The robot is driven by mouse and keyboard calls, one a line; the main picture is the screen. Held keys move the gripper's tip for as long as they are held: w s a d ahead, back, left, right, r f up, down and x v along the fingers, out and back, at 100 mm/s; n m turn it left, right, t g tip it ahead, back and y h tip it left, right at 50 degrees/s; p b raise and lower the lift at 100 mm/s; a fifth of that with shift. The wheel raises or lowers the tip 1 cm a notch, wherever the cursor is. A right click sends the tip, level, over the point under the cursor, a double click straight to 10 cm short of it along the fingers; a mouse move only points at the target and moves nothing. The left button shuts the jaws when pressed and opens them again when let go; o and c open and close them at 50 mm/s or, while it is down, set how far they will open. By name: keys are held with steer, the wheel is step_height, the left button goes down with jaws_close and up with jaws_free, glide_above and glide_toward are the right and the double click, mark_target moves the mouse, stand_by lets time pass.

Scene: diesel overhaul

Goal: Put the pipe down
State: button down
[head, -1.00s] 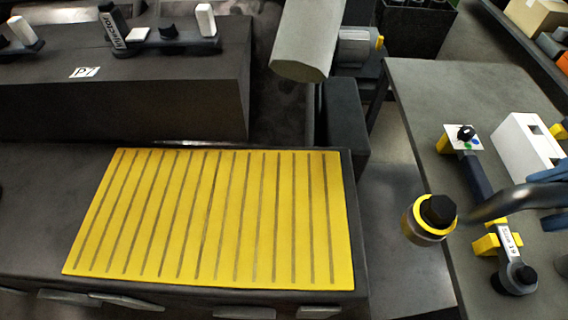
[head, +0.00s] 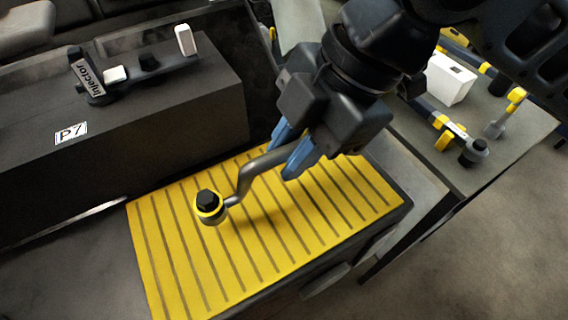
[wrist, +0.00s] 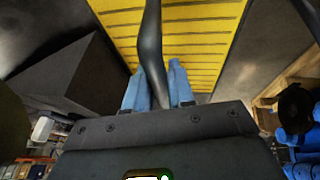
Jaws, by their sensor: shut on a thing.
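My gripper (head: 290,152) has blue fingers and is shut on the pipe; in the wrist view the fingers (wrist: 158,88) close around the tube (wrist: 151,45). The pipe is over the yellow ribbed mat (head: 165,270), its nut end above the mat's left part. A shadow falls on the mat beside it. I cannot tell whether the pipe touches the mat. The pipe's far end is hidden behind my gripper.
A dark block marked P7 (head: 120,120) stands behind the mat at left, with an injector (head: 88,80) on top. A side table (head: 500,150) at right holds a white box (head: 450,78) and a torque wrench (head: 450,125). Most of the mat is bare.

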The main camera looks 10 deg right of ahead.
steer(key=shift+w+a+f, duration=0.2)
steer(key=shift+a+f, duration=0.15)
steer(key=shift+a, duration=0.05)
steer(key=shift+f, duration=1.9)
steer(key=shift+f, duration=0.1)
steer(key=c, duration=1)
jaws_free()
steer(key=shift+o, duration=0.2)
steer(key=shift+r, duration=0.2)
steer(key=v, duration=1.1)
steer(key=shift+d+r, duration=0.25)
steer(key=shift+r, duration=0.15)
